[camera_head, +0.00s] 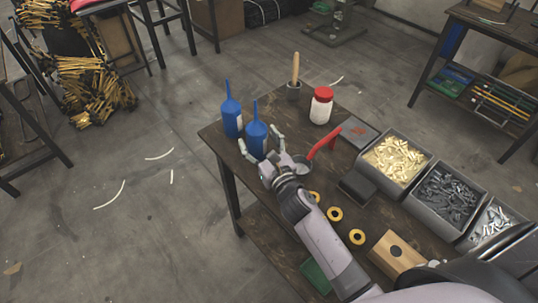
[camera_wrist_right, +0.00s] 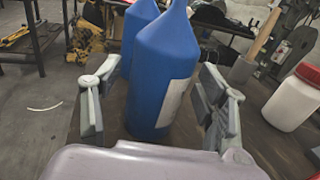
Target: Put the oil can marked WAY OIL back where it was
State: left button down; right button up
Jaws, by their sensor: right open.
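Two blue oil cans with narrow spouts stand upright at the table's left corner: a far one (camera_head: 232,118) and a near one (camera_head: 257,140). My right gripper (camera_head: 262,147) is open at the near can, with a finger on each side of it. In the right wrist view the near can (camera_wrist_right: 163,80) fills the space between the open fingers, and gaps show beside it. A pale label shows on its right side, but I cannot read any marking. The far can (camera_wrist_right: 138,28) is partly hidden behind it. My left gripper is not in view.
Open floor lies to the left.

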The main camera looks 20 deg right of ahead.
jog(key=s, duration=0.3)
jog(key=s+b, duration=0.1)
jog(key=s, duration=0.6)
jog(key=shift+d, duration=0.4)
jog(key=shift+s+b, duration=0.3)
jog(key=shift+s, duration=0.15)
jog(key=shift+r, duration=0.1)
